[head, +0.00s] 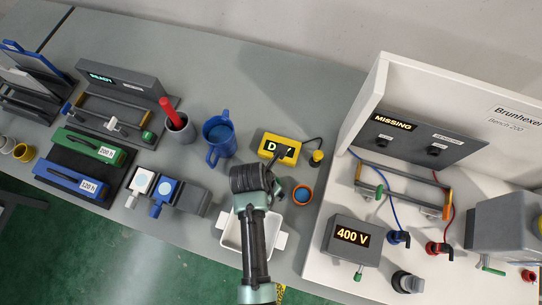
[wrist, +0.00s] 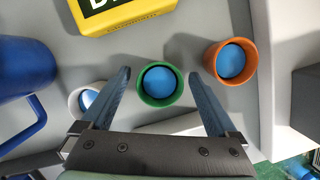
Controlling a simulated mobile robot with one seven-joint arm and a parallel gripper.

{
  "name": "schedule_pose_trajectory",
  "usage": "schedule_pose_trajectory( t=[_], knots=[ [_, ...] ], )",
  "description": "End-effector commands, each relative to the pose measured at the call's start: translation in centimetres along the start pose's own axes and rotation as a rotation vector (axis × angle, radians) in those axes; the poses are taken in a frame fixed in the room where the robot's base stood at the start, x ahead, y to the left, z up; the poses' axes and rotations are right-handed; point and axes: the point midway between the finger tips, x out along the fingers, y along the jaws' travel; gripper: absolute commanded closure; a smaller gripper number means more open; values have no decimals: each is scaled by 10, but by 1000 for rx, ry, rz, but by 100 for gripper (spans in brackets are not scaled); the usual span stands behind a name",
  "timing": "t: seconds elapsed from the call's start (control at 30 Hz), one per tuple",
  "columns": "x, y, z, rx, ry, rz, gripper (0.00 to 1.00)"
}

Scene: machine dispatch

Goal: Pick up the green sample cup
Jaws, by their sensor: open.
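The green sample cup (wrist: 160,101) stands upright in the wrist view, with blue contents inside its rim. My gripper (wrist: 159,74) is open, with one finger on each side of the cup and a visible gap at both sides. I cannot tell how far above the cup the fingertips are. In the head view my gripper (head: 256,179) is over the bench beside the yellow device, and it and my arm hide the green cup.
An orange cup (wrist: 249,75) stands right of the green cup; it also shows in the head view (head: 303,203). A whitish cup (wrist: 76,101) is partly behind the left finger. A yellow device (wrist: 125,15), blue jug (wrist: 22,70) and white tray (head: 229,240) are close by.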

Motion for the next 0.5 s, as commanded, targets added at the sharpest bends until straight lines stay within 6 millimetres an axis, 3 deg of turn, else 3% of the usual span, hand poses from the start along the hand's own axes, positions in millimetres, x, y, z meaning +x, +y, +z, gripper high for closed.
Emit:
schedule_pose_trajectory(
  t=[0.07, 0.5],
  knots=[
    [0, 0, 0, 0, 0, 0, 11],
    [0, 0, 0, 0, 0, 0, 90]
  ],
)
